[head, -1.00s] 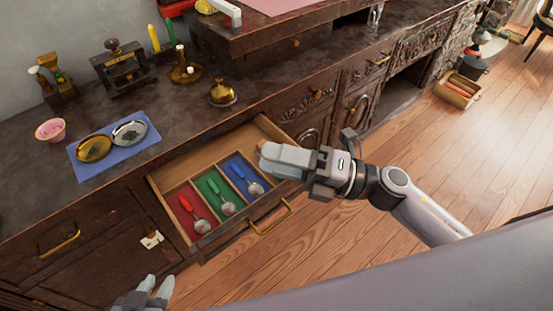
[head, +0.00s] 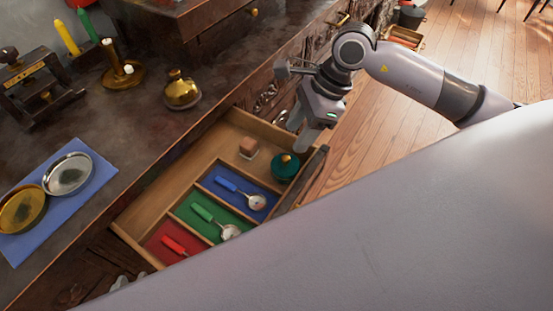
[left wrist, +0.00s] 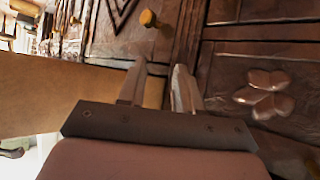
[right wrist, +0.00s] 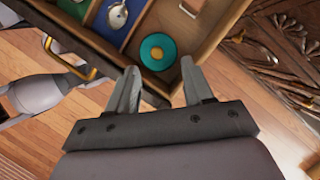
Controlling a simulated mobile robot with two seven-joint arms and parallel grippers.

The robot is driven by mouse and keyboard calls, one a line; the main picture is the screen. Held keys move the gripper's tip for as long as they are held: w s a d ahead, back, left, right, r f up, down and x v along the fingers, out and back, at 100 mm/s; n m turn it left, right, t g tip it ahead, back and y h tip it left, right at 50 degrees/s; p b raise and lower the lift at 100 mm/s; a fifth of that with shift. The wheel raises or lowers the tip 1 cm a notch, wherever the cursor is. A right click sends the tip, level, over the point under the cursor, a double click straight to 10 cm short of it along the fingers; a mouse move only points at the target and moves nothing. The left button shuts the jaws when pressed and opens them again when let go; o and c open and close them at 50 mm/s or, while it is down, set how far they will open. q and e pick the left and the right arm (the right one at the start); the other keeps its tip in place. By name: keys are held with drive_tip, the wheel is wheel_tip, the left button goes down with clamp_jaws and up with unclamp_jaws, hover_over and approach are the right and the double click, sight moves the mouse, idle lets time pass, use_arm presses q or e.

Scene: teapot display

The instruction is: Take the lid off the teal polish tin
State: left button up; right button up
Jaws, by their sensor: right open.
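The teal polish tin (head: 286,169) sits in the right end of the open drawer, beside the blue spoon compartment. It is round, with a yellow piece on the middle of its top; it also shows in the right wrist view (right wrist: 148,52). I cannot make out a seam between lid and tin. My right gripper (head: 302,130) is above the drawer's right end, apart from the tin. Its fingers are open and empty, pointing down toward it. My left gripper (left wrist: 159,70) is low by the cabinet front, open and empty; only a little of it shows at the head view's bottom edge.
The drawer (head: 150,208) also holds a small brown block (head: 249,147) and spoons in red, green and blue compartments. Its front wall stands close to the tin. On the counter are a brass pot (head: 181,92), a candle holder (head: 123,74) and a blue mat (head: 92,188) with two dishes.

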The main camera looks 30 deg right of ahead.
sight(286, 157)
drive_tip(key=x, duration=0.4)
drive_tip(key=b+x, duration=0.1)
drive_tip(key=x, duration=0.2)
drive_tip(key=shift+s+d+f, duration=0.1)
drive_tip(key=shift+s+d, duration=0.05)
drive_tip(key=shift+s, duration=0.25)
clamp_jaws()
